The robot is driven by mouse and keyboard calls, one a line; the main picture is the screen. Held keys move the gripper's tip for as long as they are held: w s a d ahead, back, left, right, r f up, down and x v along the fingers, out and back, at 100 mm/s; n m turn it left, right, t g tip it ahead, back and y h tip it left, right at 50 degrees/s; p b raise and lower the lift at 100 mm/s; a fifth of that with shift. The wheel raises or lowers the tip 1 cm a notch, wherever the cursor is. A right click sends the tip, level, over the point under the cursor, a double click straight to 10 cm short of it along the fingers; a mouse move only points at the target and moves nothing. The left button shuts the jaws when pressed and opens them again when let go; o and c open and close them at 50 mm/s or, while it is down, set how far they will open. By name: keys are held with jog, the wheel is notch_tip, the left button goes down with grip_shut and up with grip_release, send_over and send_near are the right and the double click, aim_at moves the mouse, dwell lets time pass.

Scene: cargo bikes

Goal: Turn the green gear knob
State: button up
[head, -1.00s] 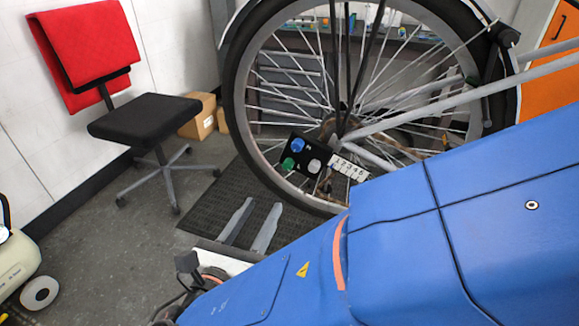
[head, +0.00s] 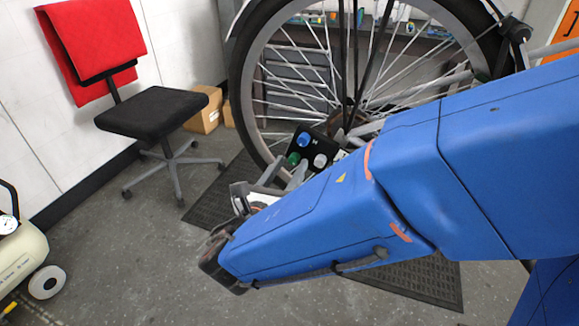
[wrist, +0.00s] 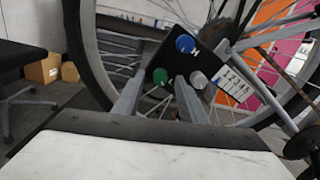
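The green gear knob (wrist: 160,76) sits on a black panel (wrist: 172,57) in front of the bike wheel. A blue knob (wrist: 185,44) and a grey-white knob (wrist: 198,80) share the panel. My gripper (wrist: 159,80) is open and empty; its two grey fingers point at the panel, with the green knob showing between their tips. I cannot tell how far the tips are from it. In the head view the green knob (head: 293,159) and blue knob (head: 303,139) show just beyond my fingers; my blue arm hides the panel's right side.
A white strip of numbers (wrist: 233,82) is beside the panel. The spoked wheel (head: 262,75) stands behind it. A red and black chair (head: 150,113), cardboard boxes (head: 205,115) and a cream tank (head: 20,255) are on the left.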

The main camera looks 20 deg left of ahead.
jog(key=shift+w, duration=0.25)
grip_shut()
